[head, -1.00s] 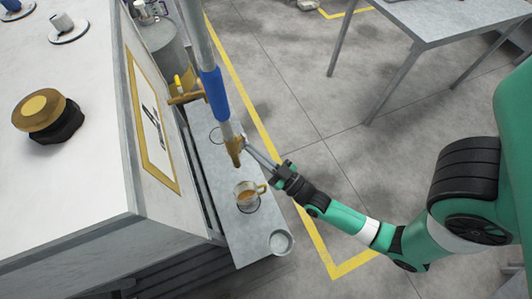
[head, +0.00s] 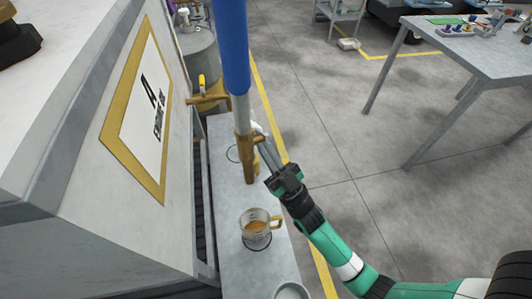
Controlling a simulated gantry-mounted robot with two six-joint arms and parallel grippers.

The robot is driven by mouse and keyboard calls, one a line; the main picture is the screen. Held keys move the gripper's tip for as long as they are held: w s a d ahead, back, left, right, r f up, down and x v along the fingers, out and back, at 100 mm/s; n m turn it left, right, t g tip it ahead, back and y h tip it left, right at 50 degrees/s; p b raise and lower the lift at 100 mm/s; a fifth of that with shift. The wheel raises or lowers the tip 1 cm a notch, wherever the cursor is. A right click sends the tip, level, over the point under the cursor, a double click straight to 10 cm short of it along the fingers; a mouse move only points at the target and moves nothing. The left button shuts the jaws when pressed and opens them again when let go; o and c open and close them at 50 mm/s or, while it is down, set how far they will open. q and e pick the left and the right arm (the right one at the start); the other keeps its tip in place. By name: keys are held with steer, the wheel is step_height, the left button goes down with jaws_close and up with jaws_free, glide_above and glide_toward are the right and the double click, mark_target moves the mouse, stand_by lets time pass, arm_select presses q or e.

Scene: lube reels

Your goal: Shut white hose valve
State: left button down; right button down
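A hose hangs in the upper middle of the head view, with a blue sleeve (head: 234,45) and a pale grey pipe section below it. At its lower end is a brass nozzle (head: 249,165), pointing down above the bench. A small white lever tip (head: 257,127) shows beside the valve. My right gripper (head: 260,144) reaches in from the lower right, its long grey fingers at the right side of the valve, close to the lever. Whether the fingers touch or hold the lever is unclear. My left gripper is not in view.
A clear jug (head: 257,226) with amber liquid stands on the grey bench (head: 232,268) below the nozzle. A round cup (head: 291,291) is at the bottom edge. A brass tap (head: 210,97) with a yellow handle juts from the left cabinet (head: 90,160).

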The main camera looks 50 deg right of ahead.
steer(key=s+d+f+b, duration=0.1)
steer(key=s+f+b, duration=0.2)
steer(key=f, duration=0.9)
steer(key=shift+s+d+f+b, duration=0.15)
steer(key=shift+s+f+b, duration=0.1)
steer(key=shift+f+b, duration=0.15)
steer(key=shift+r, duration=0.1)
